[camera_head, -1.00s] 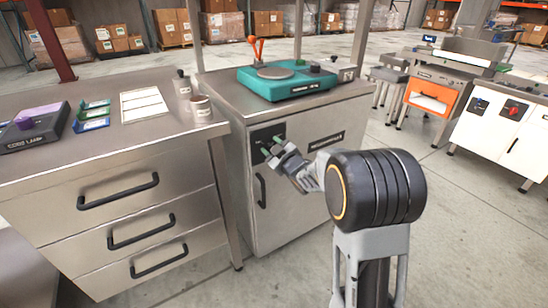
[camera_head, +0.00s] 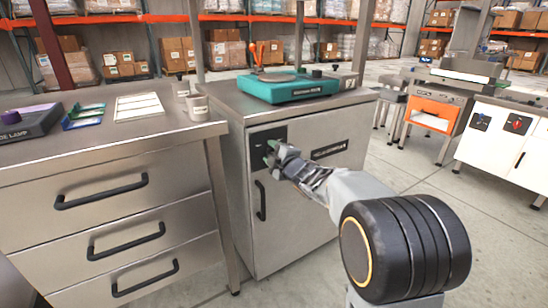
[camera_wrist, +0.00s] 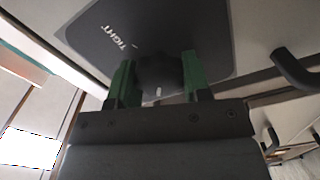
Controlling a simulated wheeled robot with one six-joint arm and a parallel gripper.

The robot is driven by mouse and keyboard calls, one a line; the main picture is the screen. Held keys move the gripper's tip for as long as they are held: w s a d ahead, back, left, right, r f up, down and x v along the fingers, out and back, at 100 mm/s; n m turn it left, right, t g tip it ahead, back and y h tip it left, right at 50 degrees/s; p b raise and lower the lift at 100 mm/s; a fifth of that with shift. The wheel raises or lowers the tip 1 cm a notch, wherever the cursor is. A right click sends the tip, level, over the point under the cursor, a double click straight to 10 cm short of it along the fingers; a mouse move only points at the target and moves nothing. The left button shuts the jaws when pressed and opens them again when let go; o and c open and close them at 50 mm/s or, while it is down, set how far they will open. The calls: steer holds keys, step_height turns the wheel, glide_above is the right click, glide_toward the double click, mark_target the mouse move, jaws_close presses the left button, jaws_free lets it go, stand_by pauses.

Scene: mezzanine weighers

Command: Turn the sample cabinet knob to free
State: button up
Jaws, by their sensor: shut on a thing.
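The sample cabinet (camera_head: 290,212) is a grey metal unit with a dark knob plate (camera_head: 283,132) at the top left of its front. My gripper (camera_head: 271,153) is at this plate in the head view. In the wrist view, the dark round knob (camera_wrist: 160,72) sits on the plate (camera_wrist: 205,38) between my green fingers (camera_wrist: 159,82), one on each side. My gripper is shut on the knob. A short white mark shows on the knob's near edge. The word TIGHT is on the plate to the upper left. No other label is readable; my gripper hides part of the plate.
A black door handle (camera_head: 260,200) is below the plate, also seen in the wrist view (camera_wrist: 295,72). A teal weigher (camera_head: 287,88) stands on the cabinet. A drawer bench (camera_head: 120,165) is close on the left. Open floor lies to the right.

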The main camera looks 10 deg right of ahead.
steer(key=shift+d, duration=0.1)
stand_by(0.5)
steer(key=o, duration=0.9)
steer(key=shift+p+v, duration=1.8)
steer(key=shift+v, duration=5.1)
